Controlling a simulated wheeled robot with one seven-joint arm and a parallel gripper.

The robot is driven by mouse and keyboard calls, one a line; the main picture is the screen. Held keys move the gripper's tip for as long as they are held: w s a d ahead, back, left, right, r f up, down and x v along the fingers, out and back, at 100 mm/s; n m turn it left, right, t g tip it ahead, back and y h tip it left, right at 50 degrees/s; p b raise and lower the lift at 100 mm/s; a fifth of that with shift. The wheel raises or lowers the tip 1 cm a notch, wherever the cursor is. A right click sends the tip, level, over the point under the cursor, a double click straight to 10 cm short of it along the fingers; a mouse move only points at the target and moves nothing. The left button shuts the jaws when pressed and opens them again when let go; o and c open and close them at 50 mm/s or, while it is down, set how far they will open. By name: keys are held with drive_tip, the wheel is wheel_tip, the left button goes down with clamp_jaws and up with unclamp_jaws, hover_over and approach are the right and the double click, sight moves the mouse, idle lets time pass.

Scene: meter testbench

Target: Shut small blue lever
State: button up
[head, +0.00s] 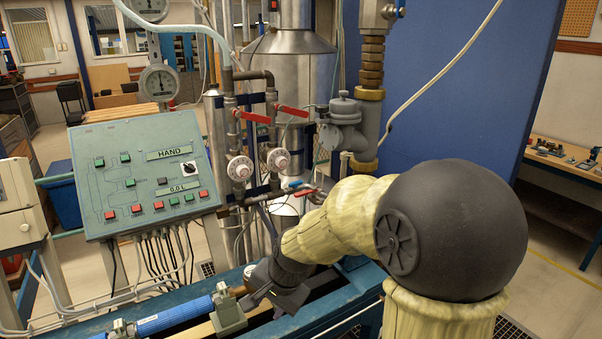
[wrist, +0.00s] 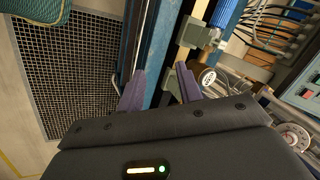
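A small blue lever (head: 296,184) shows in the head view on the pipework below the two white dials, just above a red-handled valve. Its exact angle is too small to tell. My gripper (head: 248,296) is low over the blue bench frame, below and to the left of that lever, near a blue cylinder. In the wrist view my gripper (wrist: 160,86) has its two purple fingers spread apart with nothing between them. The fingertips are beside the bench rail and a grey-green bracket. I cannot make out the small blue lever in the wrist view.
A green control panel (head: 145,180) stands at the left with cables below it. Red levers (head: 252,117) and white dials (head: 240,168) sit on the pipes. The blue cylinder (head: 175,317) lies along the bench. A floor grating (wrist: 75,75) shows in the wrist view.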

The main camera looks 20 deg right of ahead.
drive_tip(key=w+r+m+t+y+p, duration=0.1)
drive_tip(key=w+r+m, duration=0.2)
drive_tip(key=r, duration=0.3)
drive_tip(key=w+a+r+m+y+p, duration=0.1)
drive_tip(key=w+r+m+p, duration=0.1)
drive_tip(key=w+r+m, duration=0.1)
wheel_tip(320, 180, up, 3)
drive_tip(key=shift+w+f+m+t+y, duration=0.15)
drive_tip(key=shift+w+m+t+y, duration=0.15)
drive_tip(key=shift+m+t, duration=0.15)
drive_tip(key=shift+s+a+f, duration=0.1)
drive_tip(key=shift+s, duration=0.05)
